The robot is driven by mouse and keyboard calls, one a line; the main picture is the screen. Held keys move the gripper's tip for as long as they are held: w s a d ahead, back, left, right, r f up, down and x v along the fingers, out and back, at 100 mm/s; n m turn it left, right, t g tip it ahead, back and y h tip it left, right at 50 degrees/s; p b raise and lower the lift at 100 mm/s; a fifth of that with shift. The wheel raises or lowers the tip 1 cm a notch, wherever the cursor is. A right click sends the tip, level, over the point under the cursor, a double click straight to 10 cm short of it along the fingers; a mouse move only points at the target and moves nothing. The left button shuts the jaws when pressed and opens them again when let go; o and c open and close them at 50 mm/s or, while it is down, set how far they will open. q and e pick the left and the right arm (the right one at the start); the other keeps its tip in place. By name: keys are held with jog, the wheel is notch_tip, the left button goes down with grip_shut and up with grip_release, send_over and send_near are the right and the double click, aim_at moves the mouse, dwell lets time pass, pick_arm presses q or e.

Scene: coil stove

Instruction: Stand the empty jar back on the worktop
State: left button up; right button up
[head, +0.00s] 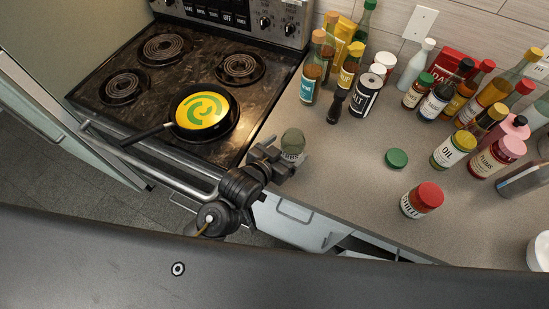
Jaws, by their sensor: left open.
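The empty jar (292,141) is a small clear greenish glass jar. It appears upright on the worktop (345,150), near its front edge just right of the stove. My left gripper (283,155) is open at the near side of the jar, with its fingers spread about the jar's lower part. The fingers hide some of the jar's base, and I cannot tell whether they touch the glass. A green lid (396,158) lies on the worktop to the right. My right gripper is not in view.
A pan (232,122) with yellow and green contents sits on the coil stove (185,85), its handle pointing left. A red-capped jar (421,200) stands at the right. Several bottles and jars crowd the back and right. A drawer (345,240) below the worktop is partly open.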

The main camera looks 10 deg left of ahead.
pick_arm(q)
jog(key=v, duration=0.6)
jog(key=shift+s+a+b, duration=0.2)
jog(key=shift+s+b, duration=0.05)
jog(key=shift+b, duration=0.1)
jog(key=shift+r, duration=0.15)
